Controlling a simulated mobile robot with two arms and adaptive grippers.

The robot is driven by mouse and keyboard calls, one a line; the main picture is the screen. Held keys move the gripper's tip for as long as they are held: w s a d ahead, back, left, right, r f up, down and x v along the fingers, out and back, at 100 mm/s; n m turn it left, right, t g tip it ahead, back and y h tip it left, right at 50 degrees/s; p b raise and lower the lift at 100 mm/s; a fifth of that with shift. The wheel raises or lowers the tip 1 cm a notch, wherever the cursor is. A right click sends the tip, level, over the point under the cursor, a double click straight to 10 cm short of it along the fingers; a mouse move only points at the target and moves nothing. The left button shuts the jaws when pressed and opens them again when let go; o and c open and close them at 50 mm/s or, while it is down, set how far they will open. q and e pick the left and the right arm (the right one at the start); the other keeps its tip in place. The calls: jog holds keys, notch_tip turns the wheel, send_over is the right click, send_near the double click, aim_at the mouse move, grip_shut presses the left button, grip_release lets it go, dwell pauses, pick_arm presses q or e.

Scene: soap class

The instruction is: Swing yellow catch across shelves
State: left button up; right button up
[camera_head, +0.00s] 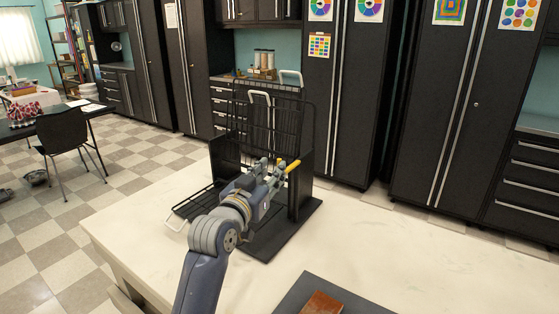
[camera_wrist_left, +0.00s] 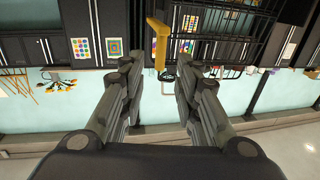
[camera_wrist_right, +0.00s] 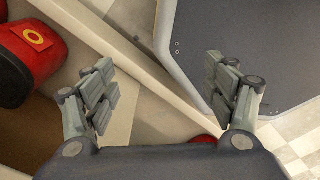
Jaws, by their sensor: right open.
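A black rack (camera_head: 301,185) with dark side panels and a base plate stands on the pale table. One wire shelf (camera_head: 272,125) stands upright at its back. Another wire shelf (camera_head: 187,207) lies low and flat at the left. The yellow catch (camera_head: 293,166) sticks out at the upper right of my left gripper (camera_head: 271,173). In the left wrist view, the yellow catch (camera_wrist_left: 160,42) shows just past the fingertips, near the gap between them. My left gripper (camera_wrist_left: 158,75) is open and empty. My right gripper (camera_wrist_right: 160,78) is open and empty, and out of the head view.
The pale table (camera_head: 400,250) is clear to the right of the rack. A dark mat (camera_head: 345,298) with a brown object (camera_head: 322,303) lies at its front edge. Red objects (camera_wrist_right: 38,42) lie left of my right gripper. Dark cabinets (camera_head: 350,90) line the back wall.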

pick_arm(q)
jog(key=p+x, duration=0.1)
jog(key=x, duration=0.4)
jog(key=shift+w, duration=0.1)
jog(key=shift+w+d, duration=0.1)
jog(key=shift+w, duration=0.25)
pick_arm(e)
jog(key=shift+w+d+r, duration=0.1)
jog(key=shift+w+r, duration=0.25)
jog(key=shift+w, duration=0.3)
jog(key=shift+w+r, duration=0.35)
jog(key=shift+w, duration=0.25)
pick_arm(q)
grip_shut()
pick_arm(e)
jog(key=shift+s+d, duration=0.15)
jog(key=shift+s, duration=0.3)
